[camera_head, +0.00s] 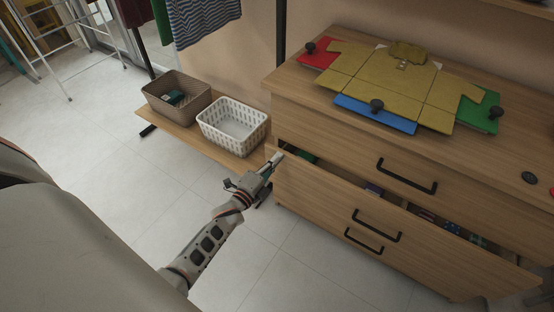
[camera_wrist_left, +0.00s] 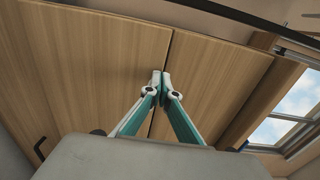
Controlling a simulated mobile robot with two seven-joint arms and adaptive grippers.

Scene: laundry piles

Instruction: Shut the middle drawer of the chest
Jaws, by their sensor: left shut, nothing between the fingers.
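The wooden chest (camera_head: 345,135) stands at the right in the head view. Its middle drawer (camera_head: 320,195) is pulled out, with a gap behind the top edge of its front and folded items showing inside. The drawer has a black bar handle (camera_head: 378,226). My left gripper (camera_head: 276,158) is at the left end of the drawer front, near its upper corner, with fingers shut and empty. I cannot tell whether it touches the wood. In the left wrist view the shut fingertips (camera_wrist_left: 160,77) are in front of wooden panels with a dark seam.
A brown basket (camera_head: 177,98) and a white basket (camera_head: 233,128) stand on a low wooden shelf left of the chest. The tiled floor in front is clear.

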